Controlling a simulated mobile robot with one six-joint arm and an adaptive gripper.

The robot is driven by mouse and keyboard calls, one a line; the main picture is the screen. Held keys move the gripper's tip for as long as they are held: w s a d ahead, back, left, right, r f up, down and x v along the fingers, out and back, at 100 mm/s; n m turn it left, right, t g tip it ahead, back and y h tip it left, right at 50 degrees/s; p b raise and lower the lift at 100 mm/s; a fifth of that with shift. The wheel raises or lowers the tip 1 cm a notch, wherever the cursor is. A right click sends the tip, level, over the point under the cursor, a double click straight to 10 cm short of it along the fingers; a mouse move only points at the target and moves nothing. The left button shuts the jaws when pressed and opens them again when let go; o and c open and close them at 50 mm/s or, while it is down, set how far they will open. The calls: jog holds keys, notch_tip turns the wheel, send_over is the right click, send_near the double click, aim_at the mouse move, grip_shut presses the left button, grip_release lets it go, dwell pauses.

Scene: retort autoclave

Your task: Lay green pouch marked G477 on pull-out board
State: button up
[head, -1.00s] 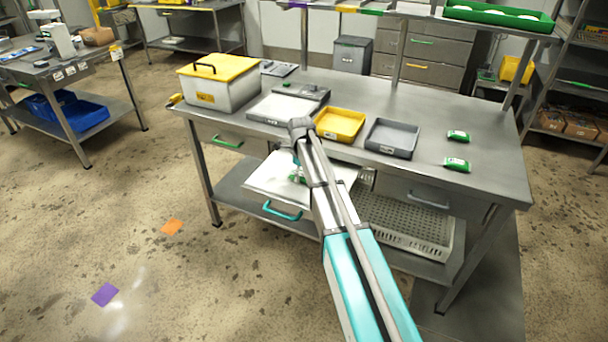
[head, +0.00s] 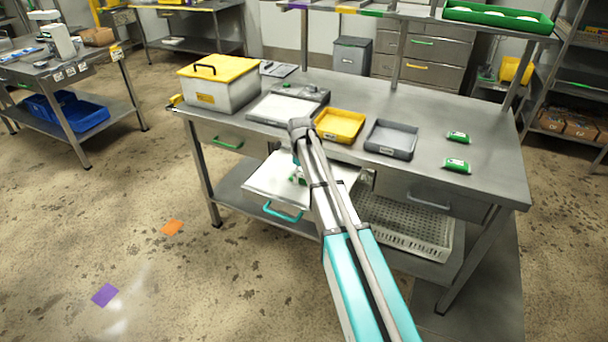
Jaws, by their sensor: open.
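The white pull-out board (head: 263,183) sticks out from under the bench top, with a teal handle (head: 283,215) at its front. A small green and white item (head: 296,181), which looks like a green pouch, is on or just above the board, partly hidden by my arm. My gripper (head: 297,170) points down over the board, right at this item; it is open, though its fingers are small and mostly hidden. Two other green pouches, one farther (head: 458,137) and one nearer (head: 456,165), lie on the bench top at the right. No pouch marking is readable.
On the steel bench (head: 430,185) stand a yellow-lidded box (head: 217,90), a grey-framed white plate (head: 283,108), a yellow tray (head: 340,125) and a grey tray (head: 391,138). A perforated white crate (head: 410,228) sits on the shelf below.

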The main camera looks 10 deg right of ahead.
aim_at(302, 177)
notch_tip(302, 177, up, 12)
jog(key=p, duration=1.1)
jog(key=shift+f, duration=0.15)
dwell(0.5)
jog(key=s+n, duration=2.5)
jog(key=s, duration=0.4)
jog(key=shift+d, duration=0.45)
